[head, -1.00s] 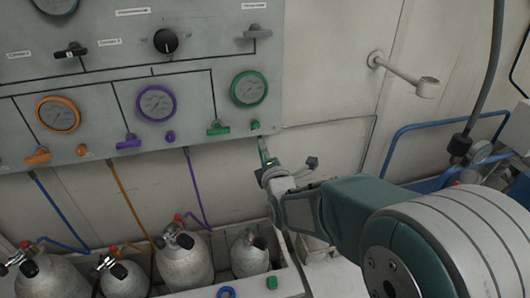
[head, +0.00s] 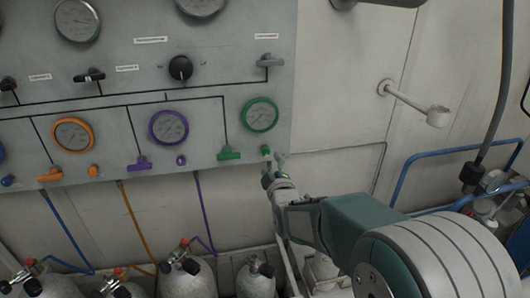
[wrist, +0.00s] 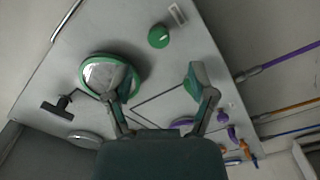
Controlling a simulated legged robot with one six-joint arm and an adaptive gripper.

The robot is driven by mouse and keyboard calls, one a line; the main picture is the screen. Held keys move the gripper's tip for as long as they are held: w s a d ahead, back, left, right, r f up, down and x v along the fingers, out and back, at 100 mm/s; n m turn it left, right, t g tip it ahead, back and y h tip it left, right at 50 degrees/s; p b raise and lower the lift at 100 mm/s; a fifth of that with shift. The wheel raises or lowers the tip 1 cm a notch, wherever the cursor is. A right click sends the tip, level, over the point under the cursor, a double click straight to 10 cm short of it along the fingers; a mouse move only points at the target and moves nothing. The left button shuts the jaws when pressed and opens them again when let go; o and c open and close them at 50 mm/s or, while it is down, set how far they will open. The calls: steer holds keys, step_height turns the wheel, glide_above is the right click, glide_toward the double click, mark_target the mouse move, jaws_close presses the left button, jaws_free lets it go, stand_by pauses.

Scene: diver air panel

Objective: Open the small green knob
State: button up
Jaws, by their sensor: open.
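The small green knob (head: 266,150) sits at the lower right of the grey panel, below and right of the green-rimmed gauge (head: 260,114). A green T-handle (head: 229,154) is to its left. My gripper (head: 274,164) is just below the knob in the head view, apparently close to the panel. In the wrist view, my gripper (wrist: 160,80) is open and empty, its fingers spread. The round green knob (wrist: 158,36) shows beyond the fingertips, roughly centred between them and apart from them. The left finger overlaps the green gauge (wrist: 101,73); the right finger partly covers the green handle.
A purple gauge (head: 169,128) and purple handle (head: 139,163) are further left, then an orange gauge (head: 73,134). Gas cylinders (head: 188,279) stand below the panel. A wall bracket (head: 413,103) and blue rail (head: 440,155) are to the right.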

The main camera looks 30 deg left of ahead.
mark_target(266, 153)
steer(key=x, duration=0.7)
steer(key=shift+w+a, duration=0.15)
jaws_close()
